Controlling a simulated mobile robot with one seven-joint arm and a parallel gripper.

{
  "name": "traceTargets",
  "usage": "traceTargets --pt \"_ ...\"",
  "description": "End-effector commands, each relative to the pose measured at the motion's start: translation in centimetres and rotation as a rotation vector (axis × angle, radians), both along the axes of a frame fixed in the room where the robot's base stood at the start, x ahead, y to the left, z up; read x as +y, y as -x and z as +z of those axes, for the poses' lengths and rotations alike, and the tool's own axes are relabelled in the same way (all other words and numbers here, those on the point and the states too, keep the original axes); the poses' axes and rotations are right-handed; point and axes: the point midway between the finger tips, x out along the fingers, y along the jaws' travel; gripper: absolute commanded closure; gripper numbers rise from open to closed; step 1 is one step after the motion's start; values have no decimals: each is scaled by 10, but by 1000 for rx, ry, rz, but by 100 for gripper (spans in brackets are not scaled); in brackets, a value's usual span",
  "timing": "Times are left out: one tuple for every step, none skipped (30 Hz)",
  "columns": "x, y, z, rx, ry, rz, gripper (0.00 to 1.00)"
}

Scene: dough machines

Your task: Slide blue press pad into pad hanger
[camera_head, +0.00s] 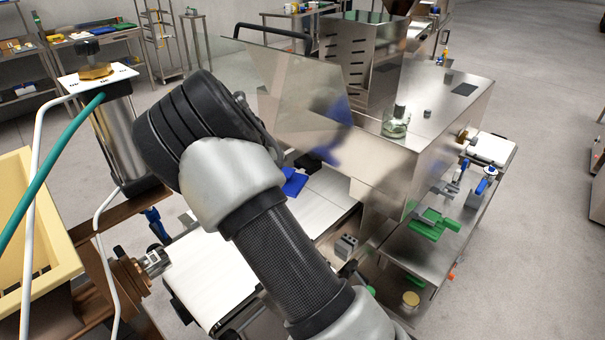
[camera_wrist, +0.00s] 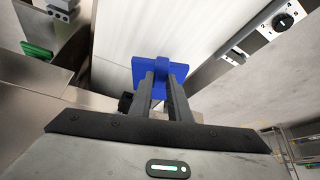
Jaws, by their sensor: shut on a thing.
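The blue press pad (camera_wrist: 176,68) is a flat blue plate with a small tab. In the wrist view it sits at the tips of my gripper (camera_wrist: 164,82), whose two dark fingers are shut on it. The pad is over or near the white conveyor belt; I cannot tell how high. In the head view the blue pad (camera_head: 294,182) shows partly beside my arm, which hides my gripper. I cannot make out the pad hanger with certainty in either view.
The white belt (camera_head: 210,275) runs under my arm. A large steel machine (camera_head: 440,125) stands to the right, with a green item (camera_head: 433,224) on its side shelf. A steel cylinder (camera_head: 118,135) with hoses and a yellow bin (camera_head: 40,225) stand at left.

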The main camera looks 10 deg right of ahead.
Motion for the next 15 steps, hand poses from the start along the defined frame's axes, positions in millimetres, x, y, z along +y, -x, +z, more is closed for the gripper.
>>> traceTargets --pt "0 0 1 -1 1 0 100" --pt "0 0 1 -1 1 0 100" --pt "-1 0 1 -1 0 -1 100" --pt "-1 0 1 -1 0 -1 100" --pt "-1 0 1 -1 0 -1 100" --pt "-1 0 1 -1 0 -1 100" --pt "0 0 1 -1 1 0 100" --pt "1 1 1 -1 1 0 100" --pt "3 2 1 -1 1 1 100" --pt "5 3 1 0 1 2 100" --pt "8 5 1 -1 1 2 100" --pt "11 7 1 -1 0 1 100" --pt "13 8 1 -1 0 1 100" --pt "16 10 1 0 1 2 100" --pt "19 13 1 0 1 2 100"
